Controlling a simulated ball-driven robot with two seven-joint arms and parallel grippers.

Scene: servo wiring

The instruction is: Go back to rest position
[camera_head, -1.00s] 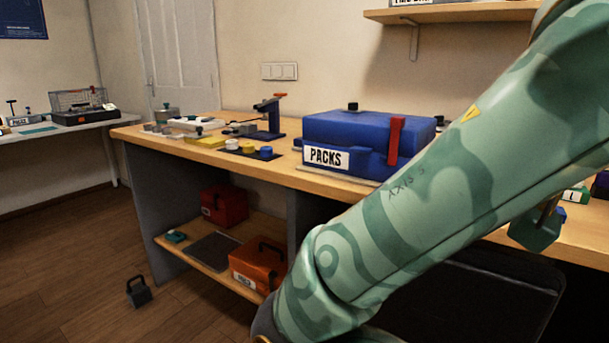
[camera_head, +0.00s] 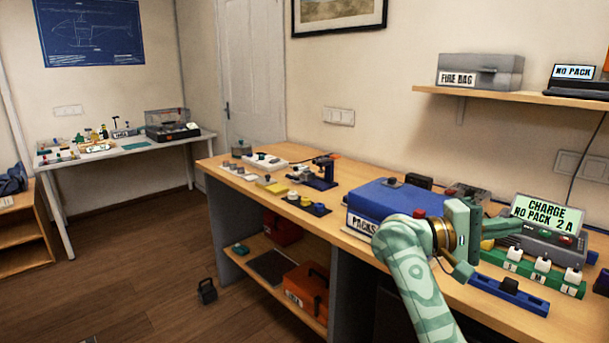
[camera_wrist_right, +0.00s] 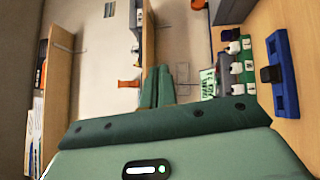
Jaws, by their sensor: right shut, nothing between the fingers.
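My right gripper (camera_head: 500,228) is in the head view at the right, above the long wooden workbench (camera_head: 330,225). Its green fingers point right, in front of the charger (camera_head: 545,240) with the screen "CHARGE NO PACK 2 A". The fingers also show in the right wrist view (camera_wrist_right: 166,75), together with nothing between them. My right forearm rises from the bottom edge and hides part of the bench front and of the blue PACKS box (camera_head: 385,200). My left gripper is not in view.
A green strip with white-topped pieces (camera_head: 540,275) and a blue holder (camera_head: 508,296) lie near the front edge. A shelf (camera_head: 530,98) with a FIRE BAG box (camera_head: 480,71) hangs above. Yellow and blue items stand on the bench left of PACKS. Floor is open at left.

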